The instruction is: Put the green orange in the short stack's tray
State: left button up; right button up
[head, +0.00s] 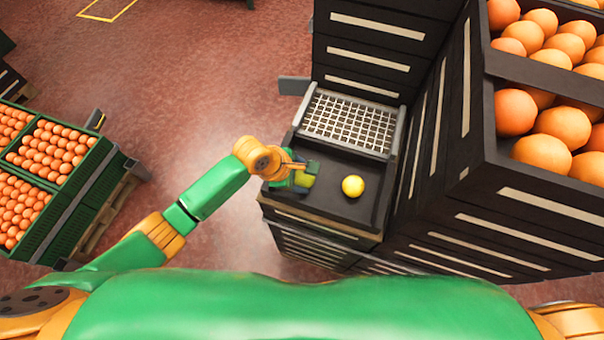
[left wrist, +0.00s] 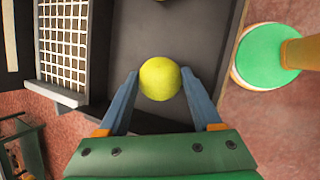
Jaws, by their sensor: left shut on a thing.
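My left gripper (head: 306,172) is over the left part of the dark tray (head: 330,208) on top of the short stack. It is shut on a yellow-green orange (head: 304,181), partly hidden by the gripper in the head view. In the left wrist view that orange (left wrist: 160,78) sits between the two fingertips (left wrist: 160,88), with the dark tray floor behind it. I cannot tell whether it touches the floor. A second yellow orange (head: 353,186) lies in the tray to the right, apart from the gripper. My right gripper is out of view.
A white grid (head: 350,122) covers the tray's far part. Taller dark crate stacks (head: 370,45) rise behind it and at right, the right ones holding oranges (head: 545,140). Green crates of oranges (head: 85,190) stand at left. Open red floor (head: 200,90) lies between.

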pick_arm(q)
jog(key=shift+f, duration=0.15)
jog(key=o, duration=1.1)
jog(key=p+v, duration=0.2)
jog(key=v, duration=1)
